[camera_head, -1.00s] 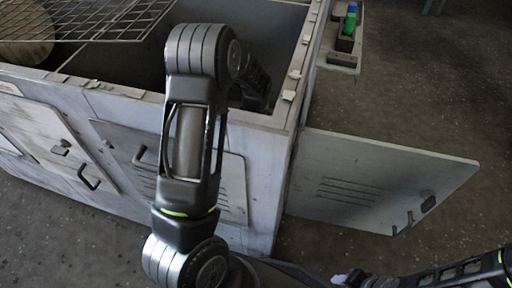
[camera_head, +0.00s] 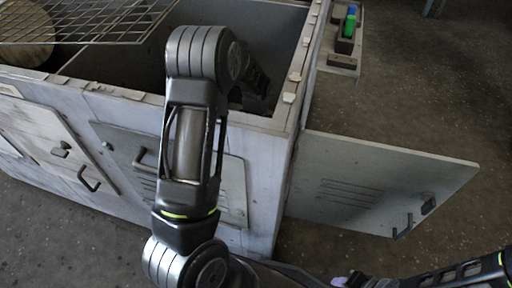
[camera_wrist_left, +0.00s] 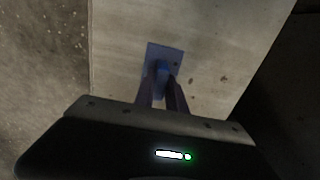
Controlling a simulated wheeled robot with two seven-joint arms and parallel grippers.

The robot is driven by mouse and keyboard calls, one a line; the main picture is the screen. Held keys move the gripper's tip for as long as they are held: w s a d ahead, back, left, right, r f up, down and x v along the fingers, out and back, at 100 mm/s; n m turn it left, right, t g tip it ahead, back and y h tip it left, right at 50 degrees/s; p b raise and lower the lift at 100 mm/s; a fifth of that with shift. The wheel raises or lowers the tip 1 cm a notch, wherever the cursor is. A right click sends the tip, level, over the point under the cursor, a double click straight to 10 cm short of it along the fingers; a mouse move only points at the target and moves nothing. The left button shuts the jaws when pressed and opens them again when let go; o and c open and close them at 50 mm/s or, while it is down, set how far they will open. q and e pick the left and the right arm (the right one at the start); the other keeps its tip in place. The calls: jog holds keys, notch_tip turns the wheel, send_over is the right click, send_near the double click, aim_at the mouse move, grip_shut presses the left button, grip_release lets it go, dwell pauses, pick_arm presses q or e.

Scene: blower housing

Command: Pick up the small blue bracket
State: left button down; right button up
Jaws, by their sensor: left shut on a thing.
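The small blue bracket (camera_wrist_left: 165,54) shows in the left wrist view as a flat blue plate with a raised middle part, against a pale grey surface. My left gripper (camera_wrist_left: 163,88) is shut on the raised part, with its two fingers close together. The fingers hide some of the bracket. In the head view my left arm reaches over the front wall into the open grey housing (camera_head: 265,135). The gripper and the bracket are hidden there. My right arm enters at the bottom right, and I cannot make out its gripper.
A wire grid (camera_head: 85,22) lies over the housing's left side, above a round tan part (camera_head: 25,40). An open vented door (camera_head: 375,180) sticks out to the right. A ledge (camera_head: 340,62) at the back right carries blue and green items (camera_head: 350,22). The floor at right is clear.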

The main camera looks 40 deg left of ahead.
pick_arm(q)
jog(key=shift+r, duration=0.2)
notch_tip(320, 180, up, 18)
jog(key=p, duration=0.5)
jog(key=shift+f, duration=0.15)
